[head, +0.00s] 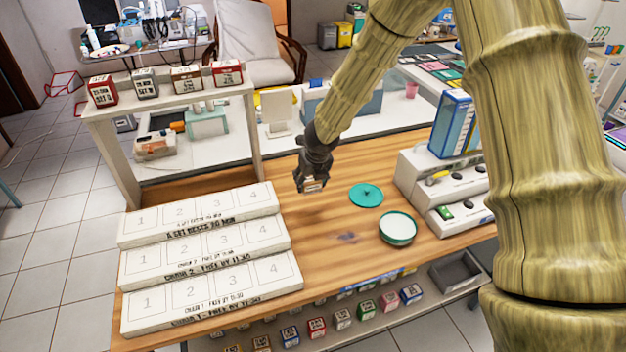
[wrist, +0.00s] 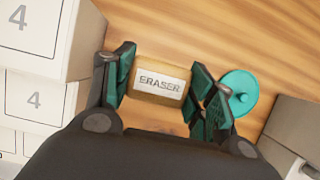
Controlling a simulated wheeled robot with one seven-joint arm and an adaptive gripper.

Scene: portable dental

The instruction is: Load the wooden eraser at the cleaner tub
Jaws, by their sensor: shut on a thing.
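The wooden eraser (wrist: 160,80), a tan block with a white "ERASER" label, sits between the fingers of my gripper (wrist: 158,85) in the wrist view. In the head view my gripper (head: 312,185) is shut on it above the wooden table, left of the teal lid. The eraser is mostly hidden there. A round tub (head: 398,228) with a teal side and pale inside stands open on the table, right of and nearer than my gripper. A teal lid (head: 366,195) with a knob lies behind the tub; it also shows in the wrist view (wrist: 240,93).
White stepped trays (head: 205,262) with numbered squares stand at left. A white stepped holder (head: 445,190) with a blue box (head: 455,125) stands at right. A shelf (head: 165,85) with small boxes is at back left. The wooden table (head: 320,255) is clear around the tub.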

